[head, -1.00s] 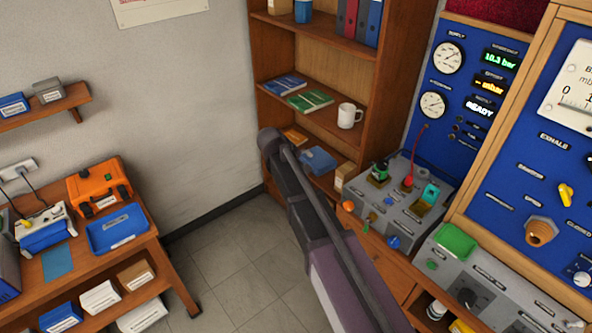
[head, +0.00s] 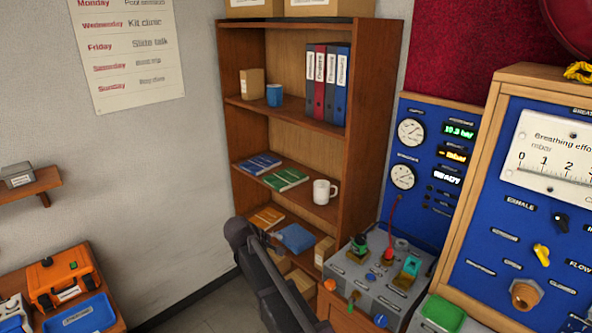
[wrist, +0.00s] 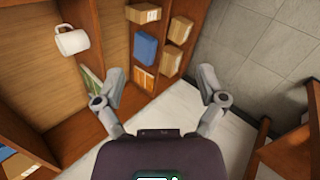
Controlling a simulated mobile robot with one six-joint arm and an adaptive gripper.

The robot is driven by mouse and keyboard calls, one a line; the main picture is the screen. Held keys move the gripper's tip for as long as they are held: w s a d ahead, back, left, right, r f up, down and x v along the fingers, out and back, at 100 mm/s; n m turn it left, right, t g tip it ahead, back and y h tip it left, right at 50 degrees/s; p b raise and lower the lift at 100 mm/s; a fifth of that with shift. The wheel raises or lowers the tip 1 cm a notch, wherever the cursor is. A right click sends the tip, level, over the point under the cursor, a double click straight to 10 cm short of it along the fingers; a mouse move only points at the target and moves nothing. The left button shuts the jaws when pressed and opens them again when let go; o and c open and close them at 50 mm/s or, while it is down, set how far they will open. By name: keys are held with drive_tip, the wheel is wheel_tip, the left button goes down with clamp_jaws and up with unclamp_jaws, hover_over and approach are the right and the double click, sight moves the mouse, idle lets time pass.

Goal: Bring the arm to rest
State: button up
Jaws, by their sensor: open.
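My gripper (wrist: 162,88) shows in the wrist view with its two fingers spread apart and nothing between them. It points toward the lower part of the wooden bookshelf (head: 228,142) and the floor. In the head view my arm reaches up from the bottom edge in front of the lower shelves, and its fingers cannot be made out there. A white mug (head: 324,191) stands on a middle shelf, apart from the gripper; it also shows at upper left in the wrist view (wrist: 72,41).
The regulator testbench (head: 372,292) with knobs and fittings stands right of the arm, beside blue gauge panels (head: 428,160). An orange case (head: 66,278) and a blue tray (head: 82,318) sit at lower left. Open floor (wrist: 255,50) shows beside the shelf.

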drive_tip(key=s+d+f+m+g+y, duration=0.2)
drive_tip(key=s+d+m, duration=0.2)
drive_tip(key=d, duration=0.5)
drive_tip(key=s+d+f+m+g+y+b, duration=0.1)
drive_tip(key=s+d+m, duration=0.3)
drive_tip(key=s+d, duration=0.5)
drive_tip(key=s+d+f+m+g+y+b, duration=0.1)
drive_tip(key=s+d+f+m+g+y, duration=0.1)
drive_tip(key=s+d, duration=0.5)
drive_tip(key=d+f+m, duration=0.1)
drive_tip(key=d, duration=0.2)
drive_tip(key=shift+s+f+m+g+y, duration=0.15)
drive_tip(key=shift+f+m+g+y, duration=0.15)
drive_tip(key=shift+m+g, duration=0.1)
clamp_jaws()
